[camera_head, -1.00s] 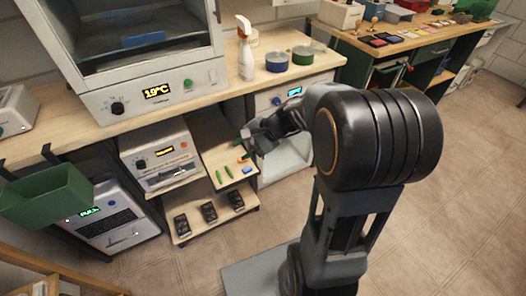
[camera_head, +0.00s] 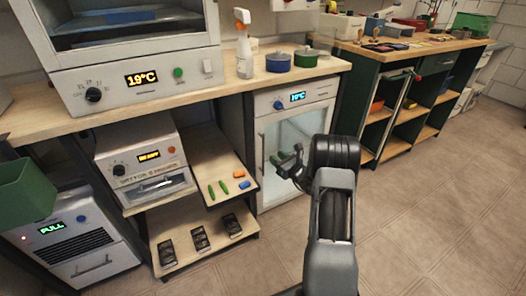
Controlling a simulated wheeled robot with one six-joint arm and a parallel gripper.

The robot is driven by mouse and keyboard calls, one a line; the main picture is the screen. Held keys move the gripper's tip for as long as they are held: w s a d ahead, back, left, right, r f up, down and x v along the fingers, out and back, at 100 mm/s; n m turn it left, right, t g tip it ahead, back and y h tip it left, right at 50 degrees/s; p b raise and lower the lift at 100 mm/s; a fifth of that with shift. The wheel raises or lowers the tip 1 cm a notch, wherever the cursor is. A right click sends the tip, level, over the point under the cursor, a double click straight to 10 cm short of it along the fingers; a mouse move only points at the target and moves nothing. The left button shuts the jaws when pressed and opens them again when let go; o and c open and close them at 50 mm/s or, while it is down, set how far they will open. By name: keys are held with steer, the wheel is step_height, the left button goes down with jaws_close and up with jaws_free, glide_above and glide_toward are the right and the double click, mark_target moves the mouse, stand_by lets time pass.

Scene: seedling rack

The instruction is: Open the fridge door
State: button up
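The fridge (camera_head: 315,91) is a white unit under the wooden counter with a lit blue temperature display and a blue knob. Its glass-fronted door (camera_head: 301,129) looks closed. A thin vertical bar, apparently the handle, runs along the door's left edge. My gripper (camera_head: 284,158) is in front of the lower left part of the door, and its fingers look spread with nothing between them. I cannot tell whether it touches the door. My arm hides the door's lower right part.
Left of the fridge, a shelf board (camera_head: 225,172) with small green, orange and blue items sticks out at door height. A spray bottle (camera_head: 244,50) and round blue and green containers stand on the counter above. A green cabinet (camera_head: 393,123) stands to the right. The floor (camera_head: 430,215) in front is clear.

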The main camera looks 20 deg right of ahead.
mark_target(263, 147)
steer(key=b+x, duration=0.2)
steer(key=x, duration=0.7)
steer(key=shift+w, duration=0.1)
jaws_close()
stand_by(0.4)
